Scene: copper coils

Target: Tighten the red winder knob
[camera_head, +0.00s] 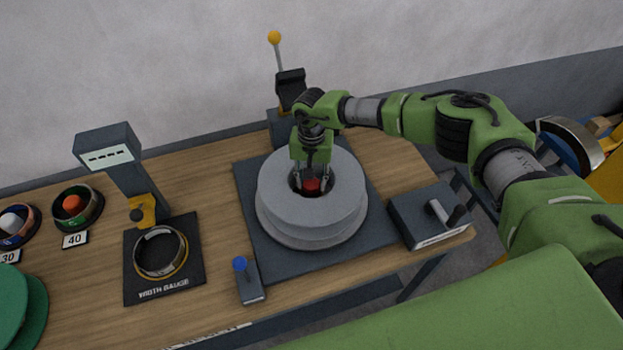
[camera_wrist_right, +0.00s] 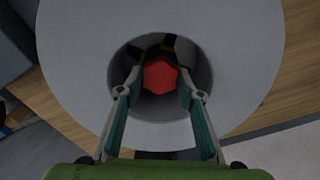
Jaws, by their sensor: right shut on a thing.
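The red winder knob (camera_head: 311,185) sits down in the centre hole of the grey round winder (camera_head: 285,215). In the right wrist view the knob (camera_wrist_right: 160,76) shows as a red faceted shape inside the hole of the grey disc (camera_wrist_right: 80,60). My right gripper (camera_head: 311,182) points down into the hole from above. Its two fingers (camera_wrist_right: 159,85) stand on either side of the knob and are shut on it. The lower part of the knob is hidden in the dark hole. My left gripper is not in view.
A blue-knobbed lever (camera_head: 240,264) stands at the winder's front left. A lever with a yellow ball (camera_head: 274,37) stands behind it. A box with a grey handle (camera_head: 430,215) is at right. The width gauge (camera_head: 160,250) and several small rings are at left.

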